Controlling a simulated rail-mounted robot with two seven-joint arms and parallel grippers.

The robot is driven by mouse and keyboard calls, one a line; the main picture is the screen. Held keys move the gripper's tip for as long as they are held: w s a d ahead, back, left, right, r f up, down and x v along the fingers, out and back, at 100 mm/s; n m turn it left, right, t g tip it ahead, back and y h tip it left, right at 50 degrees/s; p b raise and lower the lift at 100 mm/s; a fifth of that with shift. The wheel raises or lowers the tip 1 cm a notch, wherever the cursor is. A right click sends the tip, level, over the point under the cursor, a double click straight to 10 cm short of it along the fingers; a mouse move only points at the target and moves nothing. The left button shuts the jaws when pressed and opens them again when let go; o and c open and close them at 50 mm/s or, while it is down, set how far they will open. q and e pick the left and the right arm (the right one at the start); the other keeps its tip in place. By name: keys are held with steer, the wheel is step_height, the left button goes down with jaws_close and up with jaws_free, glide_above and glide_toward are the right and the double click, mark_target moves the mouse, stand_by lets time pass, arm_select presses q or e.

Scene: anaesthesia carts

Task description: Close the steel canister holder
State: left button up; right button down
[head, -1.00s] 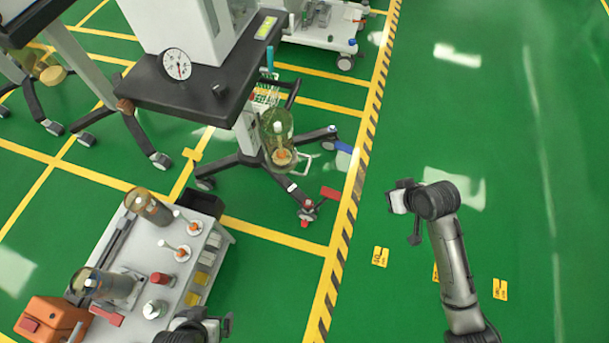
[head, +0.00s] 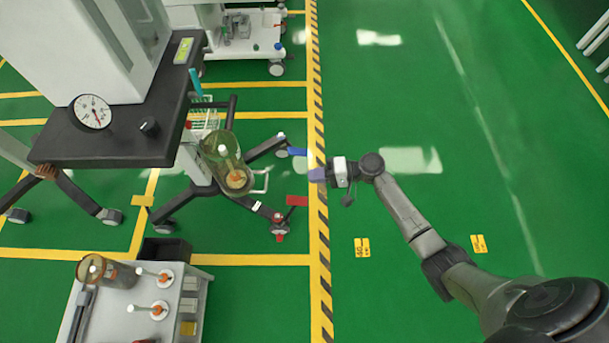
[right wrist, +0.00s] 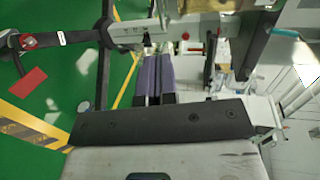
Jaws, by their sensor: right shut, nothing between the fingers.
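A clear olive-tinted canister (head: 222,155) hangs at the side of the cart in the head view. A pale steel wire loop (head: 262,183), which looks like the canister holder, sticks out to the right of its base. I cannot tell how far open it stands. My right gripper (head: 317,174) is to the right of the loop, apart from it, pointing left. Its purple fingers (right wrist: 160,78) are together and empty in the right wrist view. My left gripper is out of view.
The cart's dark tabletop (head: 110,140) with a gauge (head: 92,111) overhangs at left. Its wheeled legs (head: 268,150) spread below, near a red plate (head: 297,200). Green floor at right is clear.

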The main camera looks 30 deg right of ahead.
arm_select(q)
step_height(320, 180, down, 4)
steer(key=b, duration=0.4)
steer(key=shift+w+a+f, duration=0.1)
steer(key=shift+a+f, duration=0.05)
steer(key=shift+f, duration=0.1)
arm_select(e)
steer(key=x, duration=1.2)
steer(key=shift+w+a+r, duration=0.1)
steer(key=shift+w+a, duration=0.1)
